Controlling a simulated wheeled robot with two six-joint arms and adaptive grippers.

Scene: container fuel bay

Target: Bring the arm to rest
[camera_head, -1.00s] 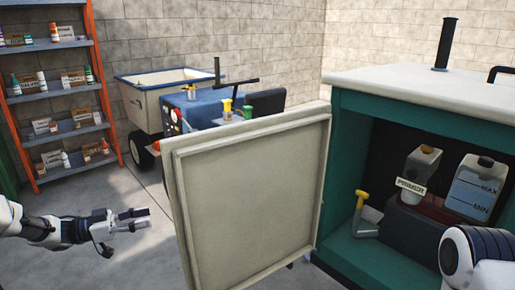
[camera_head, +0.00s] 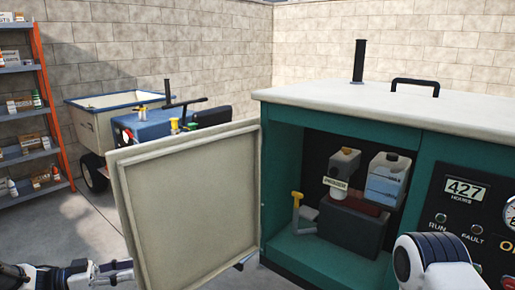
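My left arm comes in low at the left edge, and its gripper (camera_head: 117,271) is beside the lower left edge of the cream cabinet door (camera_head: 190,205). Its two fingers look apart with nothing between them. Whether the fingertips touch the door cannot be told. Of my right arm, only a white and black link shows at the bottom right; its gripper is out of view.
The door stands open from the green cabinet (camera_head: 282,180). Inside are a primer bottle (camera_head: 343,165), a level-marked tank (camera_head: 385,180) and a yellow-handled lever (camera_head: 297,202). A shelf rack (camera_head: 52,110) and a cart (camera_head: 95,120) stand behind at left.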

